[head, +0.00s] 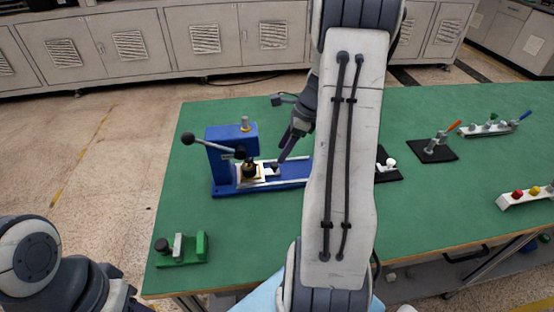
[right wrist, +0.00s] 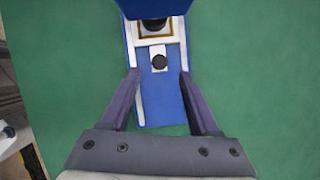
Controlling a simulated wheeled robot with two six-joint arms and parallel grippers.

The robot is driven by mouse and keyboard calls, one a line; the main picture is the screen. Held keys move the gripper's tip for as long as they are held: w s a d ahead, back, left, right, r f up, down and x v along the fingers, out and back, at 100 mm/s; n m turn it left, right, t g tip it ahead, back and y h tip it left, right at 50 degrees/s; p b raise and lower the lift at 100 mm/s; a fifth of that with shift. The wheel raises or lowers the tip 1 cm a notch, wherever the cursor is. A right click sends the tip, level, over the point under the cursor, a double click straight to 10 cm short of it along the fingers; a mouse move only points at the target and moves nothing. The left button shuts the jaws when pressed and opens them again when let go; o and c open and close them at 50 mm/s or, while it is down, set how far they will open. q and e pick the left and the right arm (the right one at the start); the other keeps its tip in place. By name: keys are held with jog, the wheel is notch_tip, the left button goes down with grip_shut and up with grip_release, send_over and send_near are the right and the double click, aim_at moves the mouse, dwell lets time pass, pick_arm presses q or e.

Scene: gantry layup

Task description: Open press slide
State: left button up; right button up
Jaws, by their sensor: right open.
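The blue press (head: 222,160) stands on the green table, with a lever ending in a black ball and a black ram at its front. The light slide plate (right wrist: 174,52) sits on the blue base, its gold-edged frame under the ram. A black knob (right wrist: 159,62) stands on the slide's near end; it also shows in the head view (head: 274,168). My right gripper (head: 282,156) reaches down at the knob. In the right wrist view my right gripper (right wrist: 160,76) is open, one finger each side of the base, the knob between the tips; contact is not visible. My left gripper is out of view.
A green clamp-like fixture (head: 202,246) sits at the table's front left. Right of my arm are black pads, one with an orange-handled clamp (head: 440,142), a blue-handled fixture (head: 490,128) and a block with coloured buttons (head: 525,196). The table left of the press is clear.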

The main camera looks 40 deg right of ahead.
aim_at(275, 164)
jog(key=shift+x, duration=2.35)
jog(key=shift+s, duration=0.1)
jog(key=shift+c, duration=0.4)
grip_shut()
